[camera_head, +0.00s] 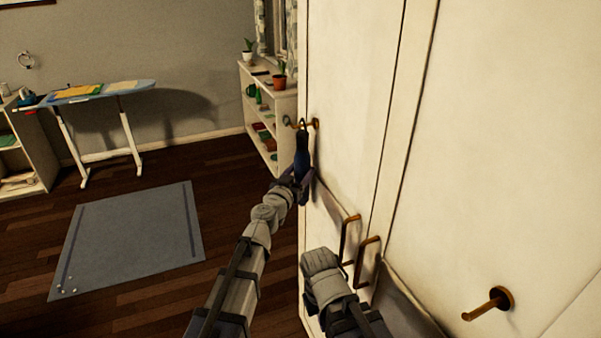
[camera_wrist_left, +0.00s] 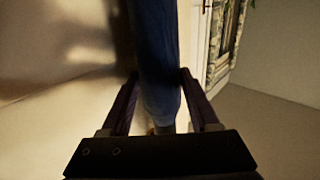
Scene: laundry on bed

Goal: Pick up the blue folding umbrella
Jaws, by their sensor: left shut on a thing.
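The blue folding umbrella (camera_head: 302,157) hangs upright beside the cream cupboard front, its dark strap at the brass peg (camera_head: 315,123). Whether the strap still bears on the peg is too small to tell. My left gripper (camera_head: 296,181) is shut on the lower part of the umbrella. In the left wrist view, the umbrella (camera_wrist_left: 157,55) stands between the two dark fingers of my left gripper (camera_wrist_left: 160,85). Part of my right arm shows at the bottom of the head view, but its gripper does not show.
The cream cupboard (camera_head: 350,80) fills the right side, with brass handles (camera_head: 348,240) and another peg (camera_head: 488,303) standing out. A low shelf (camera_head: 285,103) with plants stands behind the umbrella. An ironing board (camera_head: 140,87) and grey rug (camera_head: 130,240) lie left, with open floor around.

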